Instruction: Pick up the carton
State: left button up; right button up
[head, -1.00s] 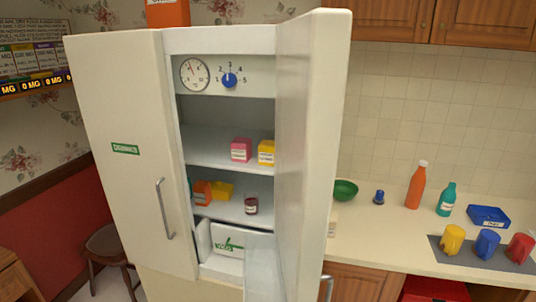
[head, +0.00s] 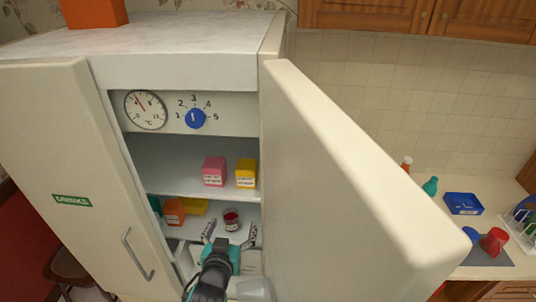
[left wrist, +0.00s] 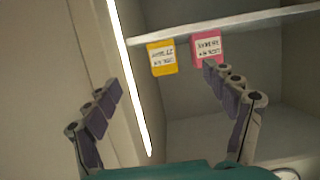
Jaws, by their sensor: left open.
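A pink carton (head: 214,171) and a yellow carton (head: 246,173) stand side by side on the upper shelf of the open fridge. The left wrist view shows the pink carton (left wrist: 207,48) and yellow carton (left wrist: 162,57) upside down, beyond the fingers. My left gripper (head: 230,232) is open and empty in the fridge opening, in front of the lower shelf. In the left wrist view its spread fingers (left wrist: 160,80) have nothing between them. My right gripper is not in view.
A dark red jar (head: 231,219) stands on the lower shelf just behind my left fingers. An orange box (head: 173,211) and a yellow box (head: 194,207) are left of it. The open right door (head: 350,185) stands close beside the opening. A blue tray (head: 463,204) is on the counter.

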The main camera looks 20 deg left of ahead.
aim_at(245, 176)
pick_arm(q)
jog(key=w+a+b, duration=0.1)
jog(key=w, duration=0.4)
jog(key=w+a+b, duration=0.1)
jog(key=w+a, duration=0.1)
jog(key=w, duration=0.4)
jog(key=w+a+b, duration=0.1)
jog(key=w, duration=0.5)
jog(key=shift+a, duration=0.15)
jog(key=shift+w+a+r, duration=0.1)
jog(key=shift+w+a, duration=0.1)
jog(key=shift+w, duration=0.65)
jog(key=b+x, duration=0.1)
jog(key=x, duration=0.4)
jog(key=shift+w, duration=0.15)
jog(key=c, duration=1.4)
